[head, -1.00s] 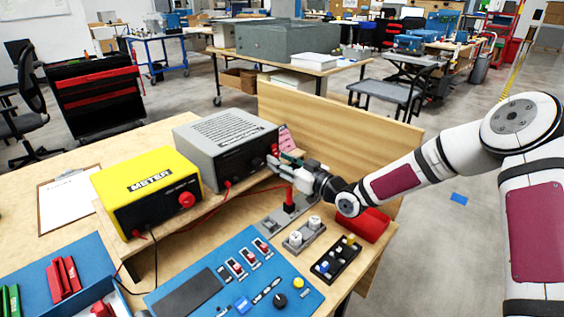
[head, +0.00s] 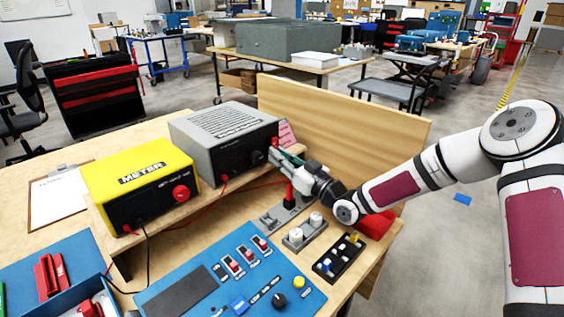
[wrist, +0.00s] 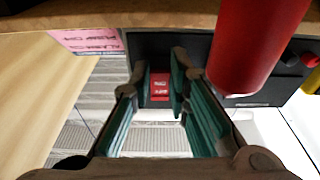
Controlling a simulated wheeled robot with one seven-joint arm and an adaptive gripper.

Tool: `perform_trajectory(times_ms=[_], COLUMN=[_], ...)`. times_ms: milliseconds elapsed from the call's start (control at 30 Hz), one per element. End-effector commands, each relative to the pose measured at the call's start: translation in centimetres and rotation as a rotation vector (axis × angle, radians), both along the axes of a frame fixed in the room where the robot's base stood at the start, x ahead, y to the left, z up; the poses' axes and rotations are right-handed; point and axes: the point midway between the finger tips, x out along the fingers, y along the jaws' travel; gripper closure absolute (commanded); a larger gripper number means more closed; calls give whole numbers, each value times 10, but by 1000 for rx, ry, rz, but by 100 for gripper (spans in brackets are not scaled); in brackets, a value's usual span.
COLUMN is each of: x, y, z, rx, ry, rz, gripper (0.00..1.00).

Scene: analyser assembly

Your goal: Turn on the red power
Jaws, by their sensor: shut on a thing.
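The red power switch (wrist: 159,87) shows in the wrist view as a small red block on the dark front panel of the grey power box (head: 222,122). My gripper (head: 274,157) reaches the right end of that panel in the head view. In the wrist view its green-padded fingers (wrist: 160,95) stand one on each side of the switch and are shut on it, with a gap between the pads further back.
A red upright handle (head: 289,190) stands just in front of the box, close beside my gripper; it looms large in the wrist view (wrist: 258,45). The yellow meter (head: 140,187) is left of the box. A blue control panel (head: 215,292) and small button blocks lie in front.

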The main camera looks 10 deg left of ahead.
Motion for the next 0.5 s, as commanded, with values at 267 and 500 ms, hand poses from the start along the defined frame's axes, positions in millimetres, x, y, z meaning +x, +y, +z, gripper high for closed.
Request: perform_trajectory(times_ms=[267,500], x=[1,1], y=[1,1], z=[-2,-1], rx=[49,50], ry=[-36,-37], rz=[-2,-2], gripper=[100,100])
